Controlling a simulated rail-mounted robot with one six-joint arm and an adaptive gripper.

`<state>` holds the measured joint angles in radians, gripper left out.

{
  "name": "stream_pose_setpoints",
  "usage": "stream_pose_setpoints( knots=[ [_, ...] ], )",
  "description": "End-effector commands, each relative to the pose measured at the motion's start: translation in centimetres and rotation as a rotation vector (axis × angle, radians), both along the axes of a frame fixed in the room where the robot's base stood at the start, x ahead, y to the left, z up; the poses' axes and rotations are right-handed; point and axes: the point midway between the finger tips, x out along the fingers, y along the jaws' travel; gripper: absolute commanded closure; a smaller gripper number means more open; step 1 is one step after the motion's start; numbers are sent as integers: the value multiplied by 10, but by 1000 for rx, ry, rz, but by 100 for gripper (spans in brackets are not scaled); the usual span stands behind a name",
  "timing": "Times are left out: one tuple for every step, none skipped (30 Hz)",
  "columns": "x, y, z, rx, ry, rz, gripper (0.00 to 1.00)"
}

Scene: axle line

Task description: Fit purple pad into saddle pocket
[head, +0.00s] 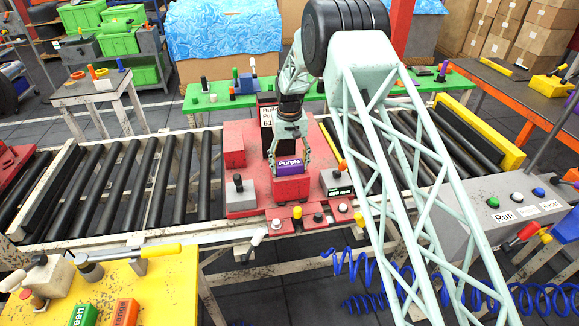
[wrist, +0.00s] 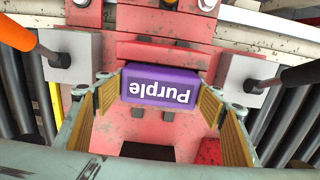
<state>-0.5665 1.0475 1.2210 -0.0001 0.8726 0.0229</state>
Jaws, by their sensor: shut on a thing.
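The purple pad (head: 289,167), labelled "Purple", sits at the top of the red saddle block (head: 291,189) on the red fixture in the head view. In the wrist view the purple pad (wrist: 160,87) lies between the two yellow-lined fingers of my gripper (wrist: 162,95). My gripper (head: 290,158) reaches down from above and is shut on the pad. The pad looks level and lined up with the block. The pocket's inside is hidden by the pad, so I cannot tell how deep the pad sits.
Grey clamp blocks with levers stand close on both sides: the left one (head: 239,194) has a black knob, the right one (head: 336,182) an orange handle. Black rollers (head: 140,185) extend left of the fixture. A yellow table (head: 150,290) with green and orange blocks stands front left.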

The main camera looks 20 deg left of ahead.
Motion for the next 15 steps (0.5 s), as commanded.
stream_pose_setpoints(
  knots=[
    [0,0,-1,0,0,0,52],
    [0,0,-2,0,0,0,52],
    [0,0,-2,0,0,0,52],
    [0,0,-3,0,0,0,52],
    [0,0,-4,0,0,0,52],
    [0,0,-4,0,0,0,52],
    [0,0,-5,0,0,0,52],
    [0,0,-6,0,0,0,52],
    [0,0,-7,0,0,0,52],
    [0,0,-7,0,0,0,52],
    [0,0,-8,-1,1,0,52],
    [0,0,-9,-1,1,0,52],
    [-1,0,-10,-1,1,0,52],
    [-1,0,-11,-1,2,0,52],
    [-1,0,-12,-1,2,0,52]
  ],
)
